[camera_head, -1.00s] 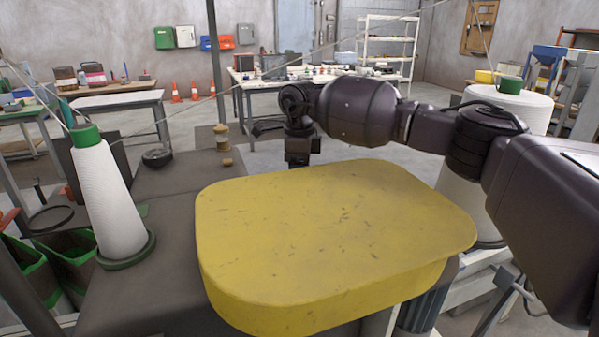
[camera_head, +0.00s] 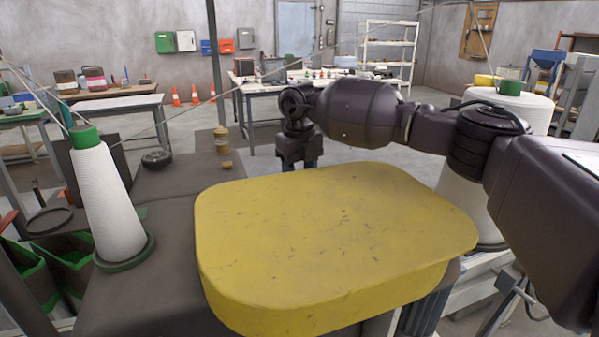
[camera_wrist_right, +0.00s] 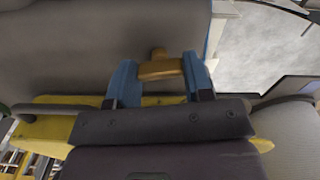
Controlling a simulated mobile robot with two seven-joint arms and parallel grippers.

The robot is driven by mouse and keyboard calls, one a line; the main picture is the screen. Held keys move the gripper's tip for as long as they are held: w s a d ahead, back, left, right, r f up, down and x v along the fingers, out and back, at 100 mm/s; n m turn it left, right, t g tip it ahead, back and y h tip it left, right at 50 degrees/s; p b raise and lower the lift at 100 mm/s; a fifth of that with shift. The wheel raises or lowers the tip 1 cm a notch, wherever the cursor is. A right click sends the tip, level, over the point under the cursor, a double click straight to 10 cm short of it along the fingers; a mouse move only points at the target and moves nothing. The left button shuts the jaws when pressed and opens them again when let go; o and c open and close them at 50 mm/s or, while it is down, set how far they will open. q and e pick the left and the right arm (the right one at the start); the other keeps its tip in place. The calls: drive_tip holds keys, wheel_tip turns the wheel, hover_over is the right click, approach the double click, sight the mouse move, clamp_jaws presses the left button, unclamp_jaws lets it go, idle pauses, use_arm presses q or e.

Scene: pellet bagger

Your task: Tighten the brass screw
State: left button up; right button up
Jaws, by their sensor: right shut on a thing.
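The brass screw (camera_wrist_right: 160,68) shows in the right wrist view as a gold-coloured crosspiece with a short stub at its far side. My right gripper (camera_wrist_right: 158,75) is shut on it, with one blue finger at each end of the crosspiece. In the head view my right gripper (camera_head: 298,160) points down behind the far edge of the yellow cover (camera_head: 335,235). The cover hides the fingertips and the screw there. My left gripper is in neither view.
A white thread cone (camera_head: 105,200) stands on the dark surface (camera_head: 165,225) at left. Two small tan pieces, one upper (camera_head: 221,140) and one lower (camera_head: 227,165), sit left of the gripper. A large white spool (camera_head: 510,108) stands behind my right arm.

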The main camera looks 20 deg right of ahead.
drive_tip(key=shift+r+m, duration=0.1)
drive_tip(key=shift+m, duration=1)
drive_tip(key=o, duration=0.9)
wheel_tip(320, 180, up, 11)
drive_tip(key=shift+f+b, duration=0.15)
drive_tip(key=shift+b, duration=0.45)
